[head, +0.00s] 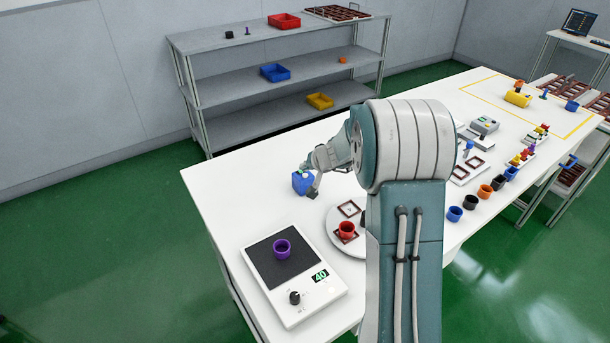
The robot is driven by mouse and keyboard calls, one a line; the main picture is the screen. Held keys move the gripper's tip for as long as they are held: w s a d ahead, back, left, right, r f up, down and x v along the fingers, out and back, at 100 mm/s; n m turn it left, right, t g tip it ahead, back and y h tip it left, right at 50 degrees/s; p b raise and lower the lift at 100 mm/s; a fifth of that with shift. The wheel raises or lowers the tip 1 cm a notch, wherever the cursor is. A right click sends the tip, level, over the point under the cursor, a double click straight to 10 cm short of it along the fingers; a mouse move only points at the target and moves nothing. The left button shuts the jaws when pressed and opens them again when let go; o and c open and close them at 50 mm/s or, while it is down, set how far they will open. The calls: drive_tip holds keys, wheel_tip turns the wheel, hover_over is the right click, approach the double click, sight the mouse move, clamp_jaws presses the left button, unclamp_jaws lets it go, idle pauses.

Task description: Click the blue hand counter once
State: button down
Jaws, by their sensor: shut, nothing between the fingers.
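The blue hand counter (299,184) is a small blue block on the white table, near its far left part. My gripper (311,191) is at the counter's right side in the head view, shut and empty. It partly overlaps the counter, and I cannot tell whether it touches it. A small green patch shows at the top of the counter. The counter's button and any digits are too small to make out.
A scale (325,290) reading 40 carries a purple pot (282,249) at the front. A round plate (331,222) holds a red pot (346,230). Several coloured pots stand in a row at the right. My arm hides the table's middle. A grey shelf (235,77) stands behind.

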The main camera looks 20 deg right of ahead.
sight(305, 177)
drive_tip(key=shift+r, duration=2.45)
drive_tip(key=shift+s+a+r, duration=0.1)
drive_tip(key=shift+a+r, duration=0.05)
drive_tip(key=s+a+r+n+g, duration=0.1)
drive_tip(key=s+a+r+n, duration=0.1)
drive_tip(key=s+a+r, duration=0.5)
drive_tip(key=s+a+r+n+g, duration=0.15)
drive_tip(key=s+a+r, duration=0.3)
drive_tip(key=s, duration=0.55)
drive_tip(key=s+f+n+h, duration=0.1)
drive_tip(key=s+n+h, duration=0.1)
drive_tip(key=s, duration=1.8)
drive_tip(key=shift+a+f+g+h, duration=0.15)
drive_tip(key=shift+a+g+h, duration=0.2)
drive_tip(key=shift+a, duration=0.1)
